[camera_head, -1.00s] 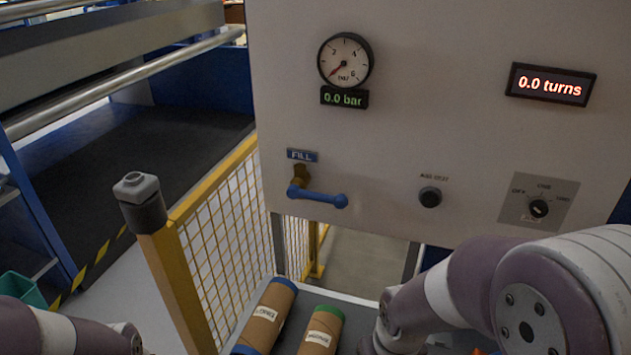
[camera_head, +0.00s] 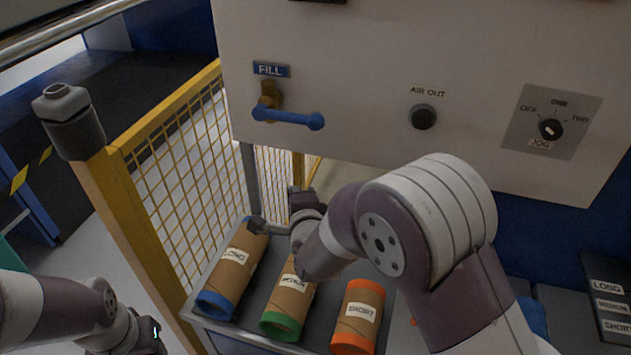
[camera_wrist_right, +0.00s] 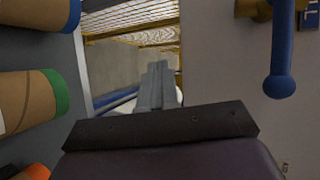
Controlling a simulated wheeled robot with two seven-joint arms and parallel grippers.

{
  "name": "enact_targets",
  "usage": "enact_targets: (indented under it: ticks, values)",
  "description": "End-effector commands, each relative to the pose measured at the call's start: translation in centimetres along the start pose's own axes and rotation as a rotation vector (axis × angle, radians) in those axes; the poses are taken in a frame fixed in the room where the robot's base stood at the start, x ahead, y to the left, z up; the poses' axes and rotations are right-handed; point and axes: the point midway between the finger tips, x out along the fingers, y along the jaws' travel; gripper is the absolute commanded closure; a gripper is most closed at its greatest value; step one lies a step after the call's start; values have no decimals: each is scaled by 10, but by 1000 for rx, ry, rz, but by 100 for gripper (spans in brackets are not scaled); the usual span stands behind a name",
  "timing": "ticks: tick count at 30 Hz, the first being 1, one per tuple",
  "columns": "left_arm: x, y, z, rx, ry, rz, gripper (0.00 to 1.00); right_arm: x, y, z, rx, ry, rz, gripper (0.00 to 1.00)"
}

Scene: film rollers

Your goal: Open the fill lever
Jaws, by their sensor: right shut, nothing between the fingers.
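The fill lever (camera_head: 287,116) is a blue bar with a rounded end on a brass valve (camera_head: 269,94), under the blue FILL label (camera_head: 271,69) on the panel. It lies nearly level, pointing right. It also shows at the right of the right wrist view (camera_wrist_right: 281,50), hanging down there. My right gripper (camera_head: 290,208) is below the lever, above the rollers, and touches nothing I can see. In the right wrist view its fingers (camera_wrist_right: 158,85) are together and empty, apart from the lever. My left gripper (camera_head: 150,338) is at the bottom left, mostly cut off.
Rollers labelled LONG (camera_head: 233,265), MEDIUM (camera_head: 289,300) and SHORT (camera_head: 358,315) lie on a tray below the panel. A yellow mesh fence (camera_head: 175,110) stands left. The AIR OUT knob (camera_head: 424,117) and rotary JOG switch (camera_head: 550,128) are right of the lever.

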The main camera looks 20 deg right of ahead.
Motion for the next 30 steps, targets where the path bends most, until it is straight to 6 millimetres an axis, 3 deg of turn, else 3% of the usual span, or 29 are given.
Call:
enact_targets:
  ticks: [1, 3, 6, 9, 13, 23, 30]
  values:
    - [41, 0, 5, 0, 0, 0, 57, 13, 23, 0, 241, 22, -176, 100]
    - [61, 0, 7, 0, 0, 0, 57, 6, 19, -4, 570, 5, -437, 100]
    - [80, 0, 9, 0, 1, 0, 57, -19, 21, -12, 893, -98, -728, 100]
    - [87, 0, 10, 0, 1, 0, 57, -41, 23, -16, 1059, -202, -896, 100]
    - [87, 0, 10, 0, 2, 0, 57, -54, 21, -19, 1125, -258, -968, 100]
    - [83, 0, 9, 0, 1, 0, 57, -52, 15, -20, 1124, -257, -968, 100]
    - [68, 0, 8, 0, 1, 0, 57, -28, -19, -32, 1122, -254, -969, 100]
